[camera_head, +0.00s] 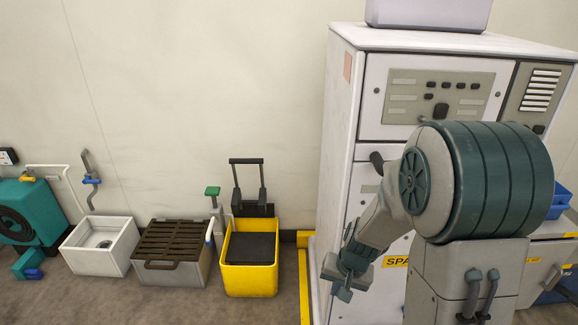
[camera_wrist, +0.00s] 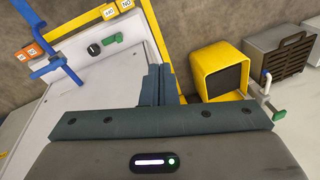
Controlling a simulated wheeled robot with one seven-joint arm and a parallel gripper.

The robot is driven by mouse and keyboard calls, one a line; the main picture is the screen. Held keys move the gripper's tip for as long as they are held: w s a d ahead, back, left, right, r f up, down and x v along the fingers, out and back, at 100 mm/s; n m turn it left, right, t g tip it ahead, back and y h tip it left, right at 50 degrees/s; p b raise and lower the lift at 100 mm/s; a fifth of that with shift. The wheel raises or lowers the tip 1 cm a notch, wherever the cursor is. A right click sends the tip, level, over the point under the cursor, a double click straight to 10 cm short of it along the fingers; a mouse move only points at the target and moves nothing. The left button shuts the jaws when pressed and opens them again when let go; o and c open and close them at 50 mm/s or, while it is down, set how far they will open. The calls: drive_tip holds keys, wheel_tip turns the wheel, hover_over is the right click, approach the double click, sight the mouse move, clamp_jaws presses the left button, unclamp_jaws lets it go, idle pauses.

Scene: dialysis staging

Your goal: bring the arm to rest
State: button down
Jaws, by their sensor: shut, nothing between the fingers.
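My arm is bent in front of the white cabinet (camera_head: 338,150), with its large ribbed teal joint high at the right of the head view. My gripper (camera_head: 342,288) hangs low at the arm's end, at the cabinet's left side and right of the yellow bin. In the wrist view my gripper (camera_wrist: 160,84) has its dark fingers together, with nothing between them. A white panel with a black knob (camera_wrist: 94,50) and a green handle lies left of the fingers there.
The yellow bin (camera_head: 235,281) stands on the floor, with a grey grated box (camera_head: 170,273) and a white basin (camera_head: 87,262) to its left. A teal machine (camera_head: 40,203) stands at far left. A yellow strip (camera_head: 304,290) runs along the cabinet's base. The floor in front is clear.

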drive_tip(key=s+d+r+n+p, duration=0.1)
drive_tip(key=s+r+p, duration=0.3)
drive_tip(key=r, duration=0.8)
drive_tip(key=s+d+r+n+h+p, duration=0.1)
drive_tip(key=s+r+p, duration=0.4)
drive_tip(key=r, duration=0.7)
drive_tip(key=s+d+r+t+p, duration=0.1)
drive_tip(key=s+r+p, duration=0.4)
drive_tip(key=r+p, duration=0.3)
wheel_tip(320, 180, up, 4)
drive_tip(key=shift+s+n+h, duration=0.2)
drive_tip(key=shift+n+h, duration=0.2)
